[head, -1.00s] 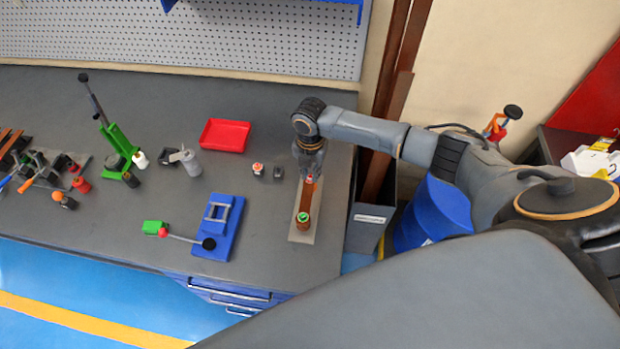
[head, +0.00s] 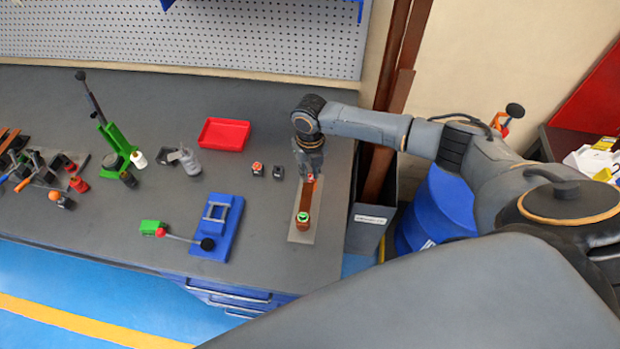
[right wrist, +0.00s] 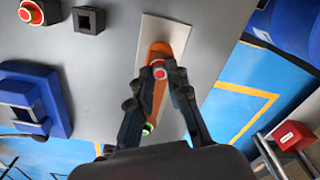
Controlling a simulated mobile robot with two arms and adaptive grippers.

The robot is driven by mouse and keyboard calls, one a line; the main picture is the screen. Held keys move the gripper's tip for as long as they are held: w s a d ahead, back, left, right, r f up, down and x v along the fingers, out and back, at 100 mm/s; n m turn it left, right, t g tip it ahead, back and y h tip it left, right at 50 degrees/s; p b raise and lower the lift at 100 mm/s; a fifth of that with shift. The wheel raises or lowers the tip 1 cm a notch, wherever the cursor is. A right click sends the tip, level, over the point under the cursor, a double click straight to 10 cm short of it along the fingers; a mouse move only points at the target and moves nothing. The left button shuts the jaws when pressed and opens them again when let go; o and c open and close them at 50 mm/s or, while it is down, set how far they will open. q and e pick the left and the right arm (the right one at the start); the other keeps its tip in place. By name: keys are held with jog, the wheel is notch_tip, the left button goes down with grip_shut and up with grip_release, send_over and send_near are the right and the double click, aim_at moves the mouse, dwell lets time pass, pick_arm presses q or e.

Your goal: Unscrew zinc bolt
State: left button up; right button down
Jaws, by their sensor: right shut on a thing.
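A copper-coloured bar (head: 306,196) lies on a pale grey plate (head: 302,237) near the right end of the bench. A fitting with a green ring on top (head: 304,217) sits at its near end. A small red-topped piece (right wrist: 158,70), perhaps the bolt, is at the bar's other end. My right gripper (head: 309,176) reaches down over that end, and in the right wrist view its fingertips (right wrist: 160,68) are closed around the red-topped piece. No zinc-coloured surface can be made out. My left gripper is not in view.
A blue fixture with a lever (head: 226,232) stands left of the plate. A red tray (head: 224,134) is further back. A grey bin (head: 366,228) stands right of the bench.

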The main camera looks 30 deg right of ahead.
jog(key=n, duration=0.3)
jog(key=shift+n, duration=0.3)
jog(key=shift+b, duration=0.3)
jog(key=n+b, duration=0.1)
jog(key=n, duration=0.2)
jog(key=n+b, duration=0.1)
jog(key=b, duration=0.4)
jog(key=n+b, duration=0.1)
jog(key=b, duration=0.5)
jog(key=shift+w+n, duration=0.3)
jog(key=shift+s+r+b, duration=0.1)
jog(key=shift+s+b, duration=0.05)
jog(key=shift+b, duration=0.55)
jog(key=c, duration=1.6)
grip_release()
jog(key=shift+s, duration=0.1)
jog(key=shift+o, duration=0.2)
